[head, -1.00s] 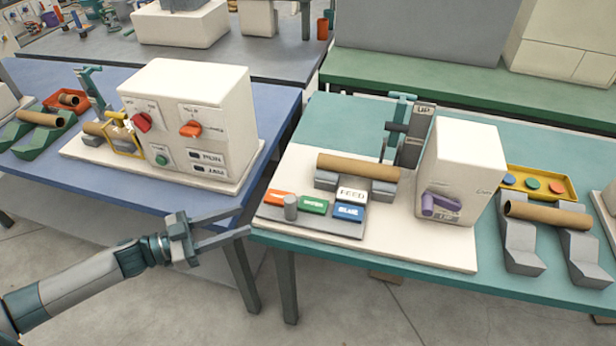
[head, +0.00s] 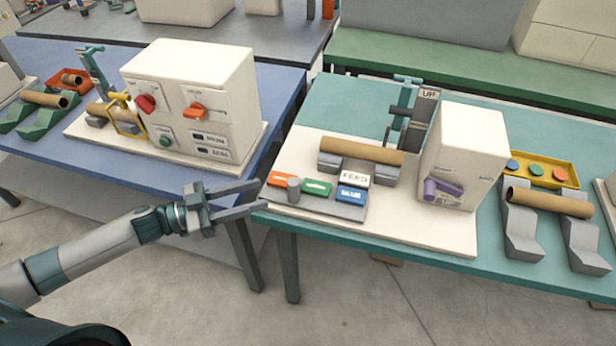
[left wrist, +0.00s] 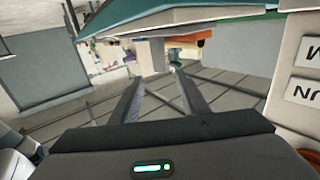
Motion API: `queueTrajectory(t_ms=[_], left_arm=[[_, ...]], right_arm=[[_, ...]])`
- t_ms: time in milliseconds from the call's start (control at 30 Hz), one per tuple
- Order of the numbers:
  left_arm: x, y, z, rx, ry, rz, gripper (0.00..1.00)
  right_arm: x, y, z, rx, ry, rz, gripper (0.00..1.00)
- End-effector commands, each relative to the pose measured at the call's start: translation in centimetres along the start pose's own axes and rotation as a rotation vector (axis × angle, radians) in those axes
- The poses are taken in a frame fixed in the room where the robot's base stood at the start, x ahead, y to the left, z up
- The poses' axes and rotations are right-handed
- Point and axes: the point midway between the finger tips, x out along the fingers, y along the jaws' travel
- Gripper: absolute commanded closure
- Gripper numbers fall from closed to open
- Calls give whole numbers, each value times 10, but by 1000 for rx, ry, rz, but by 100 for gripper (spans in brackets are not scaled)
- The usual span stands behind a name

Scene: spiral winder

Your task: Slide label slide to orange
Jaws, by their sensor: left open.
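The label slide panel (head: 330,212) is a grey plate at the front left of the white machine base on the teal table. It carries an orange label (head: 281,179), a green label (head: 316,187), a blue label (head: 351,195) and a white FEED block (head: 354,180). The slide's grey upright knob (head: 293,189) stands at the front, between the orange and green labels. My left gripper (head: 263,195) is open and empty, its fingers pointing right, just left of the panel and apart from the knob. Its two fingers also show in the left wrist view (left wrist: 160,95). My right gripper is not in view.
A cardboard tube (head: 361,151) lies on grey supports behind the panel. A white housing (head: 465,150) with a purple handle (head: 442,191) stands right of it. The blue table (head: 120,165) with another white machine (head: 190,95) is at the left. Floor shows between the tables.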

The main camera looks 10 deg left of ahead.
Motion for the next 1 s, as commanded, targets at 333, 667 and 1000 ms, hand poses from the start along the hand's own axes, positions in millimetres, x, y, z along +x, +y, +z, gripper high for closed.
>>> queueTrajectory(t_ms=[333, 667, 1000], left_arm=[[56, 0, -4, 1, 4, 0, 59], [113, 0, -3, -1, 2, 0, 59], [141, 0, 0, 0, 0, 0, 59]], right_arm=[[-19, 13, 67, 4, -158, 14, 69], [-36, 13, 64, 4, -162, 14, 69], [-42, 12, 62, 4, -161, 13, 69]])
